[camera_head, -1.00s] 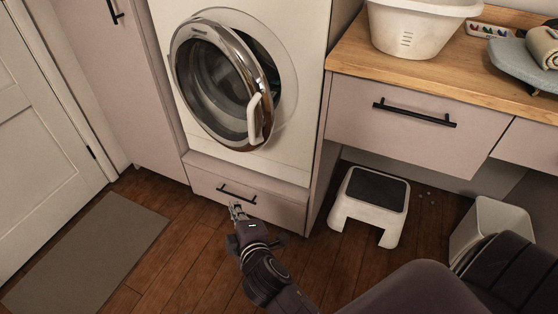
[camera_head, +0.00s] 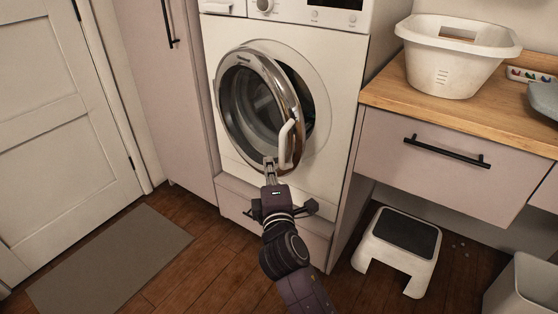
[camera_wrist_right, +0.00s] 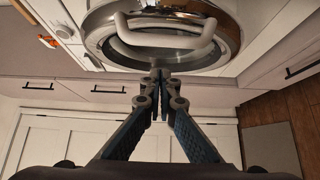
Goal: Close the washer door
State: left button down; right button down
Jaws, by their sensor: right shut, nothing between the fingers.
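The washer (camera_head: 335,70) is white and stands in a cabinet opening. Its round door (camera_head: 246,100), with a chrome rim and dark glass, is partly open, hinged at the left, with a gap at its right side. The white door handle (camera_head: 285,143) is on the right of the rim; it also shows at the top of the right wrist view (camera_wrist_right: 165,38). My right gripper (camera_head: 269,163) is shut and empty, just below the door's lower rim and left of the handle's lower end. In the wrist view its fingertips (camera_wrist_right: 160,75) meet below the handle. Contact with the door cannot be told. My left gripper is not in view.
A drawer sits under the washer. A white step stool (camera_head: 399,246) stands to the right, below a wooden counter (camera_head: 425,103) with a white basket (camera_head: 455,62). A grey mat (camera_head: 110,262) lies on the floor at the left.

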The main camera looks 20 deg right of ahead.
aim_at(302, 142)
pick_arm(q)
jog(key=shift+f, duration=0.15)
pick_arm(e)
jog(key=w+d, duration=0.2)
jog(key=d, duration=0.1)
jog(key=shift+w+d, duration=0.1)
jog(key=shift+d, duration=0.05)
